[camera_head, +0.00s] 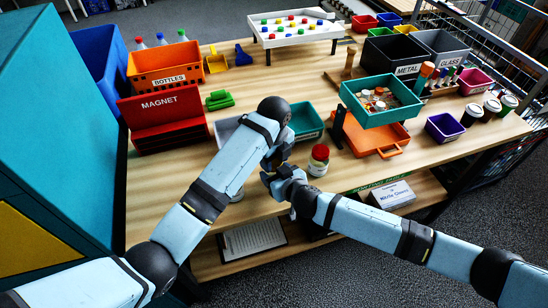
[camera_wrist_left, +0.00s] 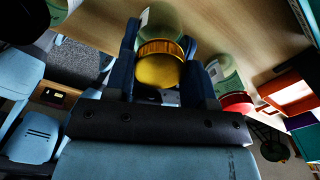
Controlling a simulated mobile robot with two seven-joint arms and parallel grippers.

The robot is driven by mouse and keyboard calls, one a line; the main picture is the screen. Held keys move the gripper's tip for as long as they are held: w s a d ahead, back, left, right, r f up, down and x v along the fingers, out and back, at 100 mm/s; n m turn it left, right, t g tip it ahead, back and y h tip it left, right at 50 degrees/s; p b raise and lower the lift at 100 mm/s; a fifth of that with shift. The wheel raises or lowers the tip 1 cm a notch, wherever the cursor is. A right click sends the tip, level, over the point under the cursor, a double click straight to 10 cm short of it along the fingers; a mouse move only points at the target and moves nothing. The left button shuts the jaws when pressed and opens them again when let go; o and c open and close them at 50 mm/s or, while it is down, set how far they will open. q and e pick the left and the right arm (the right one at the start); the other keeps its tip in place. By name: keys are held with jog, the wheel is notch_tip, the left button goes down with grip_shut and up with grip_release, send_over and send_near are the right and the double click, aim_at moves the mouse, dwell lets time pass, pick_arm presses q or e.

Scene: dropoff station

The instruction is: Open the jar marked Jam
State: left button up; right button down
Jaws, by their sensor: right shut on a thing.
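A jar with a gold lid (camera_wrist_left: 160,66) and a pale green body (camera_wrist_left: 160,22) is in the left wrist view. Its label shows only at the edge and cannot be read. My left gripper (camera_wrist_left: 165,60) is open, with one blue finger on each side of the lid. In the head view my left gripper (camera_head: 274,160) is above the table, and my arms mostly hide this jar. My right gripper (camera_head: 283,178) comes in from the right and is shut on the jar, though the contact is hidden. A second jar with a red lid (camera_head: 320,153) stands just to the right.
Behind the arms are a teal bin (camera_head: 306,121) and a red MAGNET bin (camera_head: 163,121). An orange tray (camera_head: 372,137) with a teal crate (camera_head: 380,116) above it stands right of the red-lidded jar. A white-topped box (camera_head: 391,194) is on the lower shelf.

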pick_arm(q)
jog(key=o, duration=1)
jog(key=shift+r, duration=2.3)
pick_arm(e)
jog(key=shift+c, duration=1)
grip_release()
